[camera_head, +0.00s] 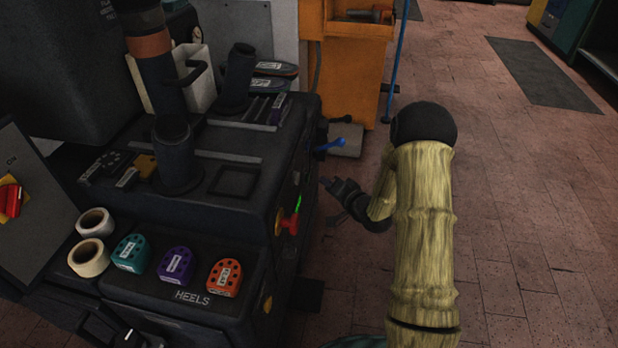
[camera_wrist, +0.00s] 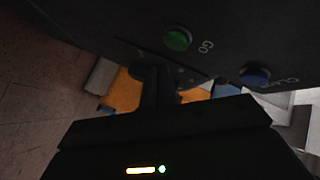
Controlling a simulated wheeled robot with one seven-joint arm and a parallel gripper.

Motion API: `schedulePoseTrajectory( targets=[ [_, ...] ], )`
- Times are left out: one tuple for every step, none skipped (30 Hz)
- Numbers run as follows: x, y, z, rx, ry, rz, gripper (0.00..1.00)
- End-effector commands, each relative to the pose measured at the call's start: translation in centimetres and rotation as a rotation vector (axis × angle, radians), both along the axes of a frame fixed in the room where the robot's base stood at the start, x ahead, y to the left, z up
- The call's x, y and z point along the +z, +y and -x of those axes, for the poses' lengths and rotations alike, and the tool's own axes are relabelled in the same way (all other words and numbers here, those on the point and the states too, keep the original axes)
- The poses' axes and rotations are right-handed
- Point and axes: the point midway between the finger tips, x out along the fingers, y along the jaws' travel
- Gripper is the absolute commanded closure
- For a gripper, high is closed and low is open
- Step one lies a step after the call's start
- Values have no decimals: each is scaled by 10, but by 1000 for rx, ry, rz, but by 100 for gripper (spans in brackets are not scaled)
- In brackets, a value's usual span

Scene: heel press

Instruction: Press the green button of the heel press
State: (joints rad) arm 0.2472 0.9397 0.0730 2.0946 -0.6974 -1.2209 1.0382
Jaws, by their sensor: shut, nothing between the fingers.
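The heel press (camera_head: 215,222) is a dark machine at the left in the head view. The round green button (camera_wrist: 178,39), marked GO, is on its dark panel at the upper middle of the wrist view. In the head view a small bright green part (camera_head: 298,203) shows edge-on at the press's right side. My gripper (camera_head: 326,183) is just right of that side, its fingers pointing at the press. In the wrist view my gripper (camera_wrist: 153,73) is shut and empty, its dark fingertips below the green button with a visible gap to it.
A red knob (camera_head: 290,223) sticks out of the press's side. Coloured heels, an orange one (camera_head: 224,277) among them, lie on the front ledge.

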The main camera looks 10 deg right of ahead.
Motion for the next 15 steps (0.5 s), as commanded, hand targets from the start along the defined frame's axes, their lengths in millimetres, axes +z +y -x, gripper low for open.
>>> schedulePoseTrajectory(
  targets=[
    [1, -5, 1, -3, 1, 0, 100],
    [1, -8, 2, -4, 0, 0, 100],
    [1, -10, 3, -2, 0, -1, 100],
    [1, -12, 4, -2, 1, 0, 100],
    [1, -15, 5, -2, 0, -1, 100],
    [1, -18, 6, -3, -1, -1, 100],
    [1, -21, 6, -3, -1, -1, 100],
    [1, -23, 7, -2, 0, -1, 100],
    [1, -25, 8, -1, 0, 0, 100],
    [1, -28, 9, -2, 0, 0, 100],
    [1, -30, 9, -2, 0, -1, 100],
    [1, -31, 10, -2, 0, -1, 100],
    [1, -32, 10, -1, 0, 0, 100],
    [1, -32, 11, -1, -1, 0, 100],
    [0, -32, 11, 0, 0, 0, 100]
  ],
)
